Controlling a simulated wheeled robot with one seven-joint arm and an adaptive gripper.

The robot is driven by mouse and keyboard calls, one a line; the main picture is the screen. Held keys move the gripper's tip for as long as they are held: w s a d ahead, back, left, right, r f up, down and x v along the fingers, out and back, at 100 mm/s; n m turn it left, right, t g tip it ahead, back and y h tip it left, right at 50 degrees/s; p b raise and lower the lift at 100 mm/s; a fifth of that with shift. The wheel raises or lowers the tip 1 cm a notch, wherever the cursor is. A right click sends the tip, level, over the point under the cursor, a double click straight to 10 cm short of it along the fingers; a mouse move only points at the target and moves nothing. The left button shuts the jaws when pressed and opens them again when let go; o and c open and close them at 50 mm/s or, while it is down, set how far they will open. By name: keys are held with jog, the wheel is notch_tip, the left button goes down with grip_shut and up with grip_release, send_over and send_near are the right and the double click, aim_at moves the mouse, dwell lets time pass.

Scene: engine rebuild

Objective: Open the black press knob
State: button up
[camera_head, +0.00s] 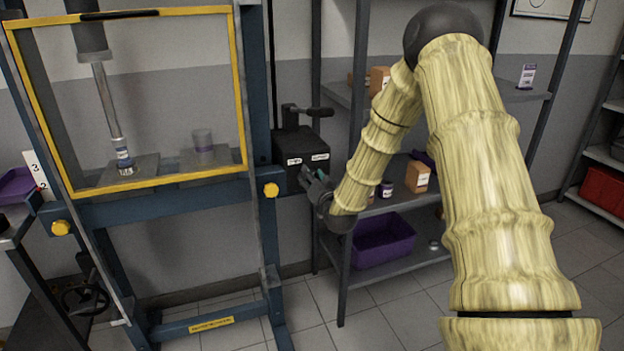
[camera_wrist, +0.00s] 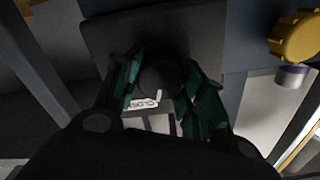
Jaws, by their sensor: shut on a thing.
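The hydraulic press with its blue frame (camera_head: 160,205) stands on the left in the head view. A black box (camera_head: 300,146) with white labels and a lever on top is fixed to its right post. My gripper (camera_head: 308,178) is at the lower front of this box. In the wrist view my gripper (camera_wrist: 160,95) has its green-padded fingers on either side of the round black press knob (camera_wrist: 158,77), shut on it. The knob is mostly hidden by my gripper in the head view. A white label (camera_wrist: 144,103) shows just below the knob in the wrist view.
A yellow-framed guard (camera_head: 130,185) covers the press bay. A yellow knob (camera_head: 271,190) sits on the press beam near my gripper, and it also shows in the wrist view (camera_wrist: 297,37). Grey shelving with a purple bin (camera_head: 383,243) stands behind my arm.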

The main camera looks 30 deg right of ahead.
jog(key=n+b, duration=0.1)
jog(key=n, duration=0.4)
jog(key=shift+f+n, duration=0.1)
jog(key=shift+n, duration=0.3)
jog(key=shift+n+b, duration=0.5)
jog(key=shift+n, duration=1.5)
jog(key=o, duration=1)
jog(key=shift+s, duration=0.1)
jog(key=v, duration=1.2)
jog(key=shift+a, duration=0.1)
